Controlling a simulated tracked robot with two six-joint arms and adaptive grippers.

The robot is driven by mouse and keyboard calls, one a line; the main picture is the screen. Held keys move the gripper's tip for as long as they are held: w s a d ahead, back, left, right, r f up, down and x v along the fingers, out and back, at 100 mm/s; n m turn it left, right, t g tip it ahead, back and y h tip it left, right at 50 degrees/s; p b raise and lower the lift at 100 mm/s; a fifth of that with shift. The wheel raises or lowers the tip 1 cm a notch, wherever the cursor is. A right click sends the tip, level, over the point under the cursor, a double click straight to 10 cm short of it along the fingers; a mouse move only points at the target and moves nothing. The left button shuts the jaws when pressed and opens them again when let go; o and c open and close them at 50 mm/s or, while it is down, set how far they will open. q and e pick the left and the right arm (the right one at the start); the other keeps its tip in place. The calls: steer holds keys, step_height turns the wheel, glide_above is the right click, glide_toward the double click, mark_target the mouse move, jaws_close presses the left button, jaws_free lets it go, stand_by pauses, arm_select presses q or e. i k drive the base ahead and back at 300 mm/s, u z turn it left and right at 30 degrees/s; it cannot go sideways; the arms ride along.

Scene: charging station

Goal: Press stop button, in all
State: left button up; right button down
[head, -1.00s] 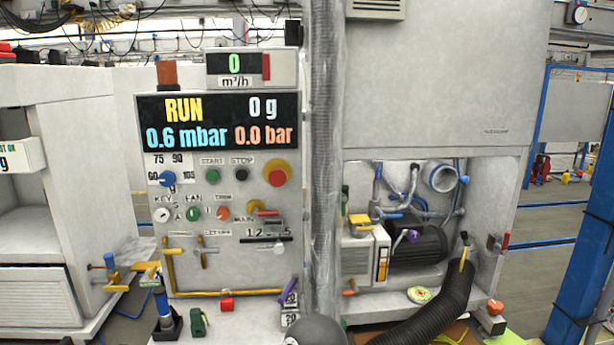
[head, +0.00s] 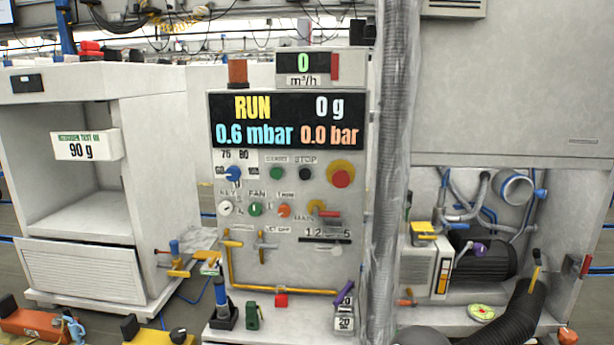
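The control panel (head: 290,260) stands upright near the middle of the head view. The black stop button (head: 305,174) sits under the label STOP, between the green start button (head: 277,173) and the large red button on a yellow collar (head: 341,177). The display (head: 288,121) above reads RUN, 0 g, 0.6 mbar and 0.0 bar. Neither of my grippers shows in this view. Nothing covers the stop button.
A white cabinet (head: 158,150) with a 90 g sign stands at the left. A clear ribbed column (head: 398,150) rises right of the panel. Pumps and a black hose (head: 512,318) lie beyond it. Several small tools stand low in front.

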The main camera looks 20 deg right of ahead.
mark_target(304, 174)
steer(key=z, duration=0.05)
steer(key=i, duration=0.95)
steer(key=u, duration=0.1)
